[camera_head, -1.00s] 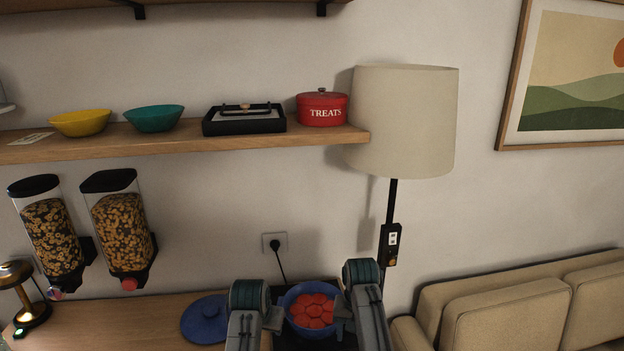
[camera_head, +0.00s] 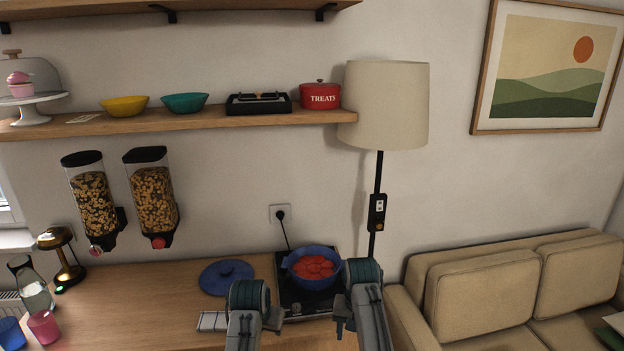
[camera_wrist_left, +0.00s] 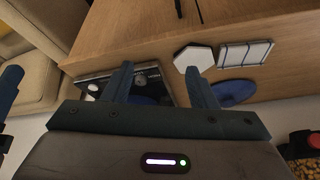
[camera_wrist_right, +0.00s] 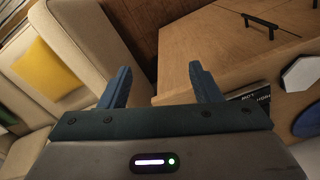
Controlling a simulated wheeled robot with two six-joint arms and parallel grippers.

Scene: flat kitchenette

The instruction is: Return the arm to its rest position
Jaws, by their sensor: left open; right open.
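My left gripper (camera_head: 274,318) is in front of the counter in the head view, at the lower middle. Its two fingers stand apart with nothing between them in the left wrist view (camera_wrist_left: 160,78). My right gripper (camera_head: 341,318) is a little to its right, beside the hob's right edge. Its fingers are apart and empty in the right wrist view (camera_wrist_right: 161,75). Both forearms point forward, side by side. The fingertips are partly hidden by my arms in the head view.
A blue pot (camera_head: 290,270) with red contents stands on a black hob (camera_head: 300,300). A blue lid (camera_head: 226,277) lies left of it on the wooden counter (camera_head: 150,300). A floor lamp (camera_head: 385,105) and a beige sofa (camera_head: 485,285) are to the right.

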